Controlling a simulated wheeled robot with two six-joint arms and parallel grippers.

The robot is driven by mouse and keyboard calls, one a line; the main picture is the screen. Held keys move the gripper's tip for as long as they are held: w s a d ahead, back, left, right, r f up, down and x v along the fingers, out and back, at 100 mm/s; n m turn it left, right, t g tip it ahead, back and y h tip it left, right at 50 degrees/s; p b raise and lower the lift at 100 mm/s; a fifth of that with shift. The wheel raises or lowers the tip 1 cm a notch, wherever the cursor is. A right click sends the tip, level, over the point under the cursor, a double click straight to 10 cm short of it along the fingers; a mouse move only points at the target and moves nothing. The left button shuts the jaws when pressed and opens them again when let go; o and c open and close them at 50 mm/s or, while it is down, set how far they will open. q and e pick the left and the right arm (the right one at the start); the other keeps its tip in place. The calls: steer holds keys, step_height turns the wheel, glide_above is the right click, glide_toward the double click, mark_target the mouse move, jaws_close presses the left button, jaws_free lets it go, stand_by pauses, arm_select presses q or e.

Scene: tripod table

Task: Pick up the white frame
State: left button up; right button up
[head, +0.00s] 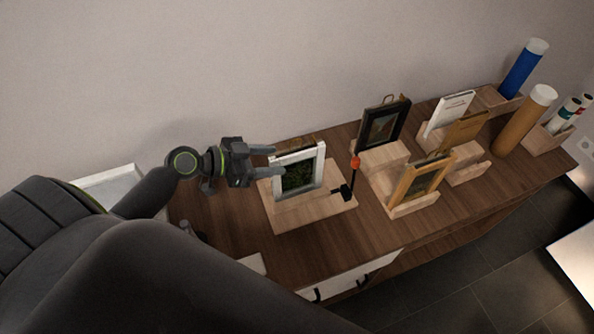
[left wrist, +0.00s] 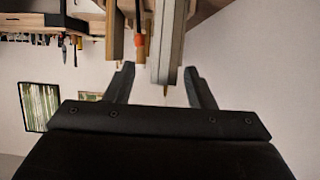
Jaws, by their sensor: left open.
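The white frame (head: 300,178), with a dark green picture, stands leaning in a light wooden holder (head: 330,210) on the brown table. My left gripper (head: 274,158) is open at the frame's left side, with its fingers pointing right toward the frame's upper left edge. In the left wrist view, a pale upright edge (left wrist: 167,45), seemingly the frame's side, shows ahead of and between the open fingers (left wrist: 160,72). The fingers are not closed on it. I cannot tell whether they touch it. My right gripper is not in view.
A black stick with an orange top (head: 355,163) stands close right of the white frame. A black frame (head: 384,124), a wooden frame (head: 424,182), a white book-like item (head: 449,114) and tubes (head: 524,70) stand farther right. The wall is behind.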

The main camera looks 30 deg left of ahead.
mark_target(288, 157)
arm_select(q)
steer(key=shift+w+d+r+p, duration=0.1)
steer(key=shift+w+d+p, duration=0.2)
steer(key=shift+w+p, duration=0.25)
steer(key=p+x, duration=0.1)
steer(key=x, duration=0.2)
steer(key=shift+r+p, duration=0.1)
steer(key=shift+p, duration=0.3)
steer(key=shift+w+d+f, duration=0.3)
steer(key=shift+w+f, duration=0.05)
steer(key=shift+w, duration=0.05)
steer(key=shift+c, duration=0.3)
jaws_close()
